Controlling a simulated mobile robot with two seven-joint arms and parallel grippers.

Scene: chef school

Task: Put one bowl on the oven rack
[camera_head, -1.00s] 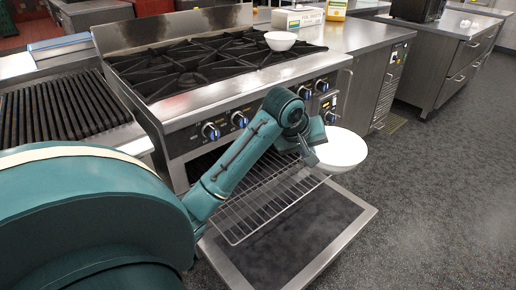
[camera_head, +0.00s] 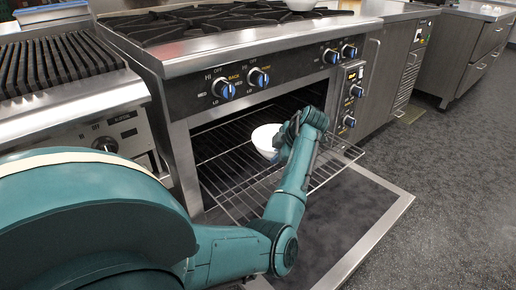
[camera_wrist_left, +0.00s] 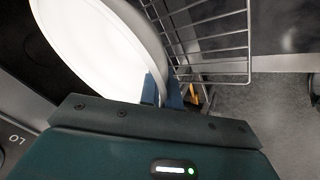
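A white bowl (camera_head: 264,137) is at the mouth of the open oven, just over the pulled-out wire oven rack (camera_head: 229,187). My left gripper (camera_head: 281,152) is at the bowl's right side, with the arm reaching over the open door. In the left wrist view the fingers (camera_wrist_left: 163,92) pinch the edge of the large white bowl (camera_wrist_left: 95,45), which looks tilted there. The rack (camera_wrist_left: 208,40) lies beside it. I cannot tell whether the bowl touches the rack. Another white bowl (camera_head: 299,4) sits on the stove top, cut by the top edge. My right gripper is not in view.
The oven door (camera_head: 345,225) is folded down below the rack. The knob panel (camera_head: 270,78) runs above the opening. A grill (camera_head: 60,68) stands at the left and steel cabinets (camera_head: 400,60) at the right. The floor at the right is clear.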

